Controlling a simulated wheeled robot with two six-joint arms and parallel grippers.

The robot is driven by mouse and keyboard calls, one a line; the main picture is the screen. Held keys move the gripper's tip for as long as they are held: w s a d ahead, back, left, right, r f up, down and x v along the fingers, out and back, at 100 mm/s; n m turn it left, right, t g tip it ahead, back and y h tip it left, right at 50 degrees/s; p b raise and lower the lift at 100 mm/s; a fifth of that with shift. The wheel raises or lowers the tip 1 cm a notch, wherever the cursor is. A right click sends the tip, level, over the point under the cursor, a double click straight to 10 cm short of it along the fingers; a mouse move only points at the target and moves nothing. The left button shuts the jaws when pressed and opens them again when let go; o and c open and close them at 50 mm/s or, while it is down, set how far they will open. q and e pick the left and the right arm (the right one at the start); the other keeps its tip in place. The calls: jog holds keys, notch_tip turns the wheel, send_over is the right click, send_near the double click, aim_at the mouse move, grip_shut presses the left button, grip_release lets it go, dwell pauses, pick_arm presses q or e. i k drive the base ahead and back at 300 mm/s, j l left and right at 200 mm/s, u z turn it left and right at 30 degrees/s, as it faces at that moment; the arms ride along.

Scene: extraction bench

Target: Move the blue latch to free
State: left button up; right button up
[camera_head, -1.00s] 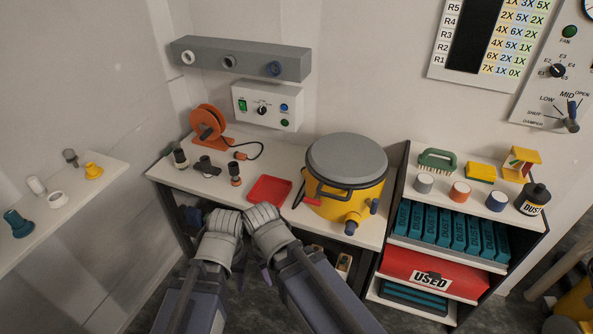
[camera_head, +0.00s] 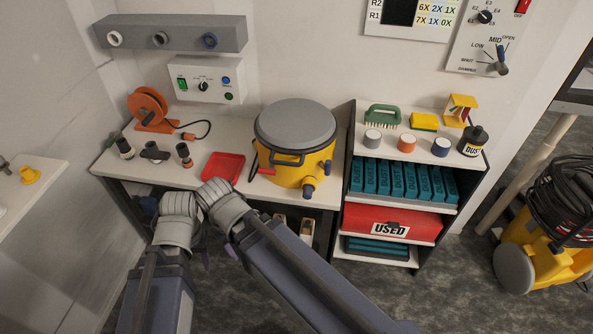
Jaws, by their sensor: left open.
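The blue latch (camera_head: 328,168) is on the right side of the yellow drum (camera_head: 285,178), under its grey lid (camera_head: 296,124). It looks upright, but it is small and its exact setting is hard to read. A red latch (camera_head: 267,171) is on the drum's left side, lying roughly level. My left gripper (camera_head: 204,247) is open and low in front of the bench, mostly hidden between my arms and well apart from the drum. My right wrist is beside my left one, and the right gripper's jaws cannot be made out.
A red tray (camera_head: 223,168) lies left of the drum. A blue-capped port (camera_head: 308,188) sticks out from the drum's front. An orange reel (camera_head: 148,108) is at the back left. A shelf unit (camera_head: 345,150) stands to the right. The floor before it is clear.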

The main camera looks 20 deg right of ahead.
aim_at(326, 166)
jog(key=i+l+z, duration=0.1)
jog(key=z, duration=1.05)
jog(key=i, duration=0.05)
